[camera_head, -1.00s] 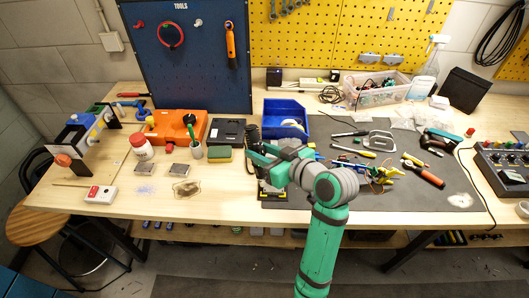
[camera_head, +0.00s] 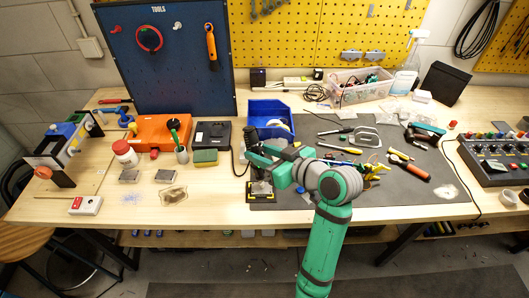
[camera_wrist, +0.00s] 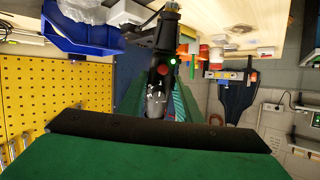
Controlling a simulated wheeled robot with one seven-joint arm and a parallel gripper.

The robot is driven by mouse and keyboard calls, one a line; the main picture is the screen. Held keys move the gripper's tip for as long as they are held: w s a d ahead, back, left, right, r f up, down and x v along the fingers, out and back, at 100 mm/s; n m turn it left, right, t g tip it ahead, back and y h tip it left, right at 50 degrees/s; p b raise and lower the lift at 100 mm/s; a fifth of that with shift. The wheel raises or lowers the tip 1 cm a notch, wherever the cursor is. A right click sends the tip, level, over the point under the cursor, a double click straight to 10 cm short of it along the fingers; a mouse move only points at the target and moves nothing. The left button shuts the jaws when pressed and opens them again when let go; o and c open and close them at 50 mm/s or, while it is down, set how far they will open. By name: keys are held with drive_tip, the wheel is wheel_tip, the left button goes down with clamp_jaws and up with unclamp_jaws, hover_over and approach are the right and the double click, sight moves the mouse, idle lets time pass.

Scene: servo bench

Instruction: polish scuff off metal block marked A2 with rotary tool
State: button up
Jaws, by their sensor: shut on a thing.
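My gripper (camera_head: 256,157) is shut on a black rotary tool (camera_head: 252,139), held upright above the front of the bench. A greyish metal block (camera_head: 262,187) appears to sit on a black pad with yellow marks (camera_head: 262,199), just below the tool. I cannot tell whether the tool touches it. Two more grey metal blocks, one left (camera_head: 129,176) and one right (camera_head: 163,176), lie on the bench at left. The markings are too small to read.
A blue bin (camera_head: 272,112) stands behind the tool. A green-yellow sponge (camera_head: 205,158), a cup (camera_head: 181,155) and an orange case (camera_head: 160,132) are to the left. Loose tools lie on the dark mat (camera_head: 320,190) at right.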

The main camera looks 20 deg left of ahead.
drive_tip(key=s+a+r, duration=0.1)
drive_tip(key=a+r, duration=0.2)
drive_tip(key=r, duration=0.5)
drive_tip(key=shift+a, duration=0.3)
idle(0.3)
drive_tip(key=shift+d, duration=0.1)
idle(0.4)
